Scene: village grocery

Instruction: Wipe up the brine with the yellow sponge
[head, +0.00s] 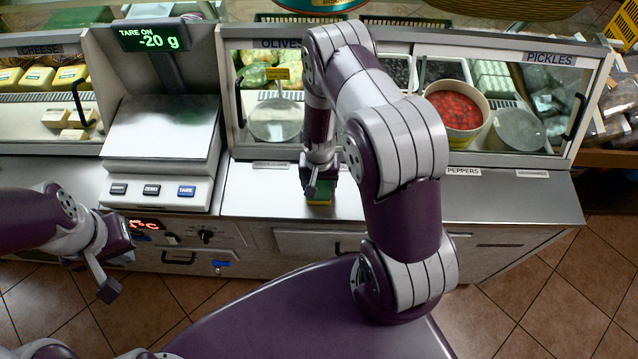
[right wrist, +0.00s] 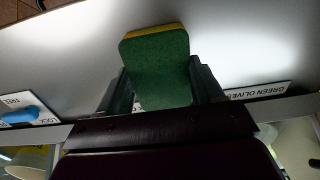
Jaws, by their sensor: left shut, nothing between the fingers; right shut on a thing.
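The yellow sponge (right wrist: 157,65) has a green face and a yellow layer along its far edge. It also shows in the head view (head: 318,201), low at the front of the steel counter (head: 249,203). My right gripper (head: 312,186) is shut on it, with a finger on each side in the right wrist view (right wrist: 162,84). I cannot tell whether the sponge touches the counter. I cannot make out any brine; my right arm hides part of the counter. My left gripper (head: 108,291) is shut and empty at the lower left, in front of the cabinet.
A scale (head: 160,140) with a display reading -20 g stands left of the sponge. Behind the counter are glass-fronted compartments with olives (head: 262,62), a bowl of red peppers (head: 456,108) and pickles. The counter right of my right arm (head: 510,190) is bare.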

